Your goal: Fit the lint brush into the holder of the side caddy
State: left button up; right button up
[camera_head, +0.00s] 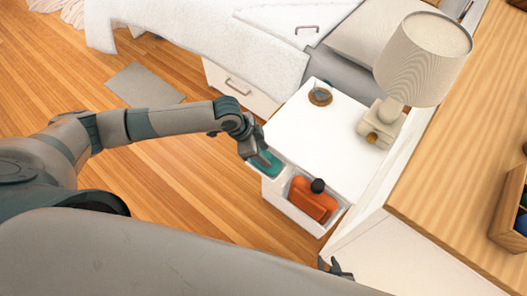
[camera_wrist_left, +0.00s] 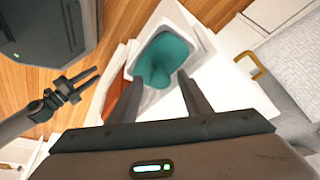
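A teal object (camera_head: 265,163), which I take to be the lint brush, sits within the white left compartment of the side caddy (camera_head: 282,186).
An orange bottle (camera_head: 313,200) with a dark round top stands in the caddy's right compartment. The white nightstand (camera_head: 315,130) carries a lamp (camera_head: 420,65) and a small brown dish (camera_head: 320,96). A wooden top (camera_head: 450,170) is at right. The bed (camera_head: 200,40) is behind.

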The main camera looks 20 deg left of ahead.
pick_arm(q)
jog(key=shift+r, duration=0.15)
jog(key=v, duration=1.2)
jog(key=shift+d, duration=0.1)
dwell(0.6)
